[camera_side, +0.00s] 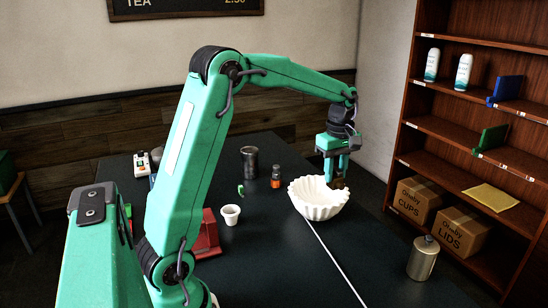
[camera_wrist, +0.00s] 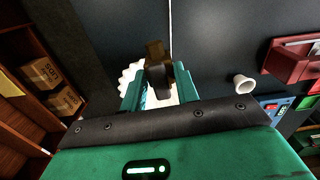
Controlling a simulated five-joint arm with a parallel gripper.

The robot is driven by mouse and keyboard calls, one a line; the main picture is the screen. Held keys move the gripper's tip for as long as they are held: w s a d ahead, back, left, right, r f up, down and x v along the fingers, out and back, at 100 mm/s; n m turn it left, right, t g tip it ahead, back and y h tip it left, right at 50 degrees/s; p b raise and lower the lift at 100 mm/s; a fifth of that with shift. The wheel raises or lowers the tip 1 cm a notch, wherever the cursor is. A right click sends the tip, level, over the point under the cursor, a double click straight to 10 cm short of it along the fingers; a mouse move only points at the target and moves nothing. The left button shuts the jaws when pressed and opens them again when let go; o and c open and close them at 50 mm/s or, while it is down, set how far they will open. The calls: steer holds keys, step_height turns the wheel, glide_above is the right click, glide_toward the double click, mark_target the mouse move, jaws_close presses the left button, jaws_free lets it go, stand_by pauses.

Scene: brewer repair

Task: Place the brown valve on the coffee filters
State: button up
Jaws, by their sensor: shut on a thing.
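The coffee filters (camera_side: 317,207) are a white fluted bowl-shaped stack on the dark table. My gripper (camera_side: 337,178) is over the right rear part of the filters, pointing down. It is shut on the brown valve (camera_side: 338,184), of which only a small dark part shows between the fingers in the side view. In the wrist view the brown valve (camera_wrist: 155,58) sits between the green fingertips, with the white filters (camera_wrist: 127,75) partly visible behind it. Whether the valve touches the filters cannot be told.
A white cup (camera_side: 230,214), a dark canister (camera_side: 249,162), a small orange-labelled bottle (camera_side: 276,177) and a green piece (camera_side: 241,190) stand left of the filters. A tan flask (camera_side: 423,258) is at the front right. A white line (camera_side: 335,262) crosses clear table.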

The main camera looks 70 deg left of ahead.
steer(key=shift+m, duration=0.3)
steer(key=shift+w+a+r, duration=0.25)
steer(key=shift+w+r, duration=0.05)
steer(key=shift+w, duration=0.25)
steer(key=shift+w+a+r, duration=0.2)
steer(key=shift+w+r, duration=0.15)
steer(key=shift+w, duration=0.25)
steer(key=shift+w+a+r, duration=0.25)
steer(key=shift+w+r, duration=0.05)
steer(key=shift+w, duration=0.25)
glide_toward(319, 190)
steer(key=shift+a+f, duration=0.2)
steer(key=shift+f, duration=2)
steer(key=shift+f, duration=0.2)
steer(key=o, duration=1.1)
steer(key=shift+c, duration=0.2)
steer(key=shift+r, duration=0.15)
